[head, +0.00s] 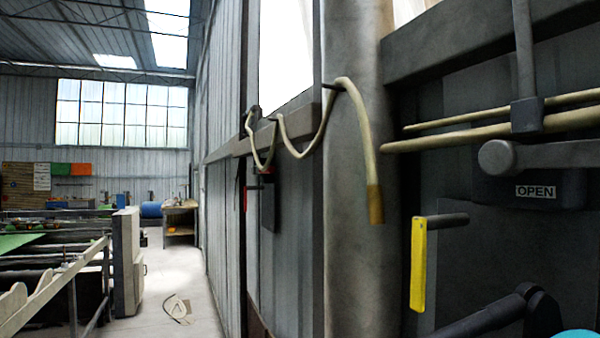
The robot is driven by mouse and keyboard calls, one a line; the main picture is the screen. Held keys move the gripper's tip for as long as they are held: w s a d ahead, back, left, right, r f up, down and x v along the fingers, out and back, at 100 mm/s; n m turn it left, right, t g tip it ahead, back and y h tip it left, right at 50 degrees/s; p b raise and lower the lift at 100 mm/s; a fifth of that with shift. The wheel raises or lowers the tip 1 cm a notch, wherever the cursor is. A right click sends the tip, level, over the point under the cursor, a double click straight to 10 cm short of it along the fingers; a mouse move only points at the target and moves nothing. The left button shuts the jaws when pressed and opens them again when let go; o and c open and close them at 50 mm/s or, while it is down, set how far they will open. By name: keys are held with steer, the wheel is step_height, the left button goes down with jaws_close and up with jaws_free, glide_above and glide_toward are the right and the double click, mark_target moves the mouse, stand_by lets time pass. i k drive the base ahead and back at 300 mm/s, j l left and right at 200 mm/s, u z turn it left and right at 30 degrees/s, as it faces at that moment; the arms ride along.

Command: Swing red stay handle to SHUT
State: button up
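No red stay handle shows clearly in the head view. Small red bits (245,198) show at the wall left of the grey column, too small to identify. A yellow handle (418,265) hangs down from a dark horizontal peg at the right. Above it, a grey lever (560,155) runs right from a round pivot and leaves the frame. A plate reading OPEN (535,192) sits below this lever. No SHUT marking is visible.
A thick grey column (361,220) stands left of the yellow handle. A cream hose (362,125) hangs in front of it. Cream rods (490,134) cross the upper right.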

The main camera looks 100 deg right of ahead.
mark_target(255, 170)
steer(key=z, duration=3.05)
steer(key=i+j, duration=0.1)
steer(key=j, duration=0.25)
steer(key=i+j, duration=0.15)
steer(key=j, duration=0.25)
steer(key=z, duration=0.05)
